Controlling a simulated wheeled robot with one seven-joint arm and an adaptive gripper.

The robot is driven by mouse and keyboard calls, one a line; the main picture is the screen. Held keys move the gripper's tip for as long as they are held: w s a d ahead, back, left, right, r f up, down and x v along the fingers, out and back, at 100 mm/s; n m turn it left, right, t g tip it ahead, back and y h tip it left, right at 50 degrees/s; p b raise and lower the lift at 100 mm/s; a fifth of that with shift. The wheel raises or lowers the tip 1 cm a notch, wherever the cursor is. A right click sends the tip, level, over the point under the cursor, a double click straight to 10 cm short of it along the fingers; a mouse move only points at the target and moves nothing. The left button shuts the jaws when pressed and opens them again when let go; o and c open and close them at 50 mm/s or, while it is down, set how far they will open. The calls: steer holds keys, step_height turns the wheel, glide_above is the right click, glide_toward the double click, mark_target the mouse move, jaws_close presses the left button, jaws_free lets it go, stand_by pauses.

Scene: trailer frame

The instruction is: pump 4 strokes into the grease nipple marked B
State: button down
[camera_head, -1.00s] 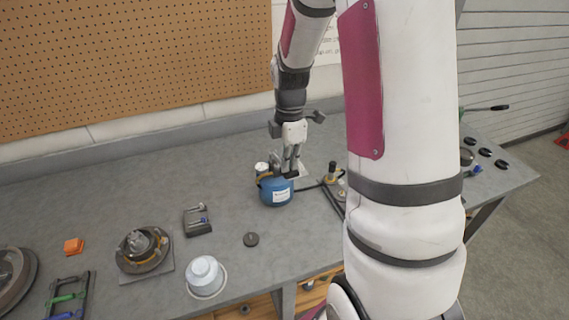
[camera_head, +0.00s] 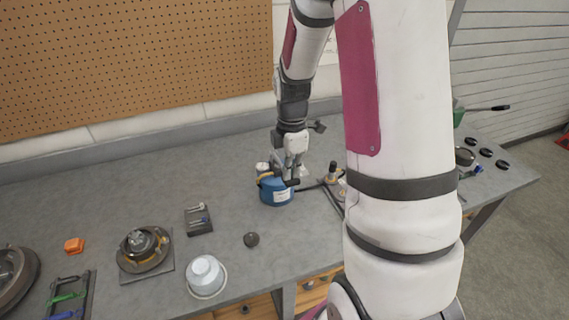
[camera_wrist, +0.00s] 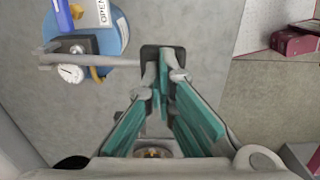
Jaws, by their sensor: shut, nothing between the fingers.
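A blue pump (camera_head: 276,192) with a white label stands on the bench, below my gripper in the head view. In the wrist view the blue pump (camera_wrist: 113,35) is at the upper left, with a dial gauge (camera_wrist: 71,73) and a grey lever (camera_wrist: 110,61). The lever runs right to a black end pad (camera_wrist: 176,53). My gripper (camera_wrist: 163,68) is shut and empty, its teal fingertips at this pad; whether they touch it is unclear. In the head view my gripper (camera_head: 293,176) is right above the pump. No nipple marking B is legible.
A brass-topped post (camera_head: 332,170) stands right of the pump, partly behind my arm. A white bowl (camera_head: 205,276), a hub on a plate (camera_head: 144,248), a dark round piece (camera_head: 251,240) and a small dark tray (camera_head: 198,220) lie left. The bench between them is clear.

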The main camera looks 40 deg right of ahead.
mark_target(291, 183)
steer(key=shift+f, duration=0.15)
steer(key=shift+s+a+f, duration=0.1)
steer(key=shift+s+f, duration=0.1)
steer(key=shift+f, duration=0.85)
steer(key=shift+f+b, duration=0.35)
steer(key=shift+f, duration=0.85)
